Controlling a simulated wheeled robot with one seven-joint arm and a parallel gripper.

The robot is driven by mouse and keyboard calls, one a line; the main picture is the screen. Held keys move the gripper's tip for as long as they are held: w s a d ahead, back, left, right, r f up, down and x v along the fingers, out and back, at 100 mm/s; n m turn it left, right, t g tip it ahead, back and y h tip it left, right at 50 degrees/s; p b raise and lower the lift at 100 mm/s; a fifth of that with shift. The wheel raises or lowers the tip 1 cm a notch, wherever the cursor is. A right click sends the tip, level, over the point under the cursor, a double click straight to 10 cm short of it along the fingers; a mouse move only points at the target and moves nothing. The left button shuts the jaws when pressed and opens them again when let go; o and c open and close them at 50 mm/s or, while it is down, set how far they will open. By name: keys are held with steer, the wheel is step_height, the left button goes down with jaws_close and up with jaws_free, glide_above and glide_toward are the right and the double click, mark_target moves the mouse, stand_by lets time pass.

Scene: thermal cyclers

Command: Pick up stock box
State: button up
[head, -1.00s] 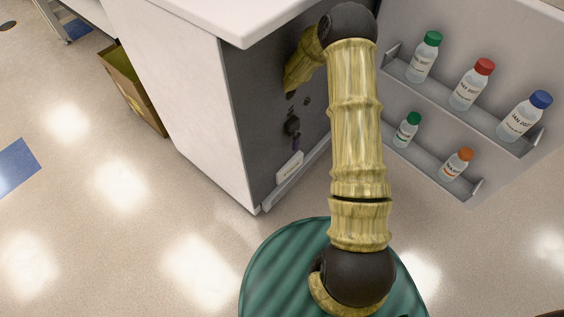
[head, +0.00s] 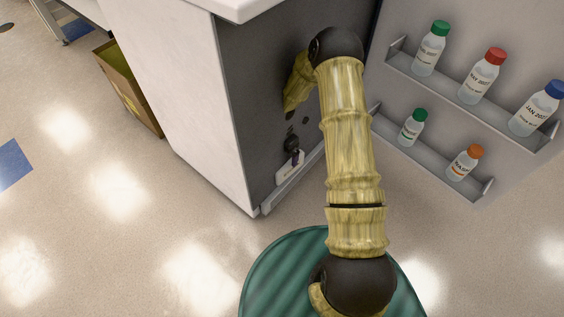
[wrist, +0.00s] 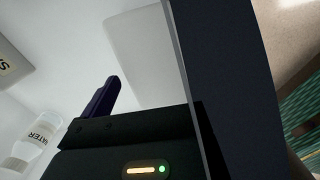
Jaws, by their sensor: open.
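A small white labelled box (head: 289,170), possibly the stock box, lies low at the front of the open cabinet in the head view; its label is too small to read. My gripper (head: 296,157) is open just above it, pointing down, and overlaps its upper edge; I cannot tell whether they touch. In the wrist view one dark finger (wrist: 103,97) shows against white surfaces with nothing against it; the other finger is not clear. A pale grey item (wrist: 8,68) with a letter "S" is cut off at the left edge of the wrist view.
The cabinet (head: 190,110) stands open. Its door at right carries racks (head: 465,100) of several capped bottles, close beside my arm. A WATER bottle (wrist: 38,138) is left of my gripper in the wrist view; a dark slab (wrist: 225,90) stands close right.

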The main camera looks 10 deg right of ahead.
mark_target(282, 155)
step_height(282, 155, down, 6)
steer(key=b, duration=0.3)
steer(key=shift+r, duration=0.1)
stand_by(0.3)
steer(key=c, duration=0.8)
steer(key=shift+r, duration=0.15)
step_height(282, 155, up, 10)
steer(key=p, duration=0.6)
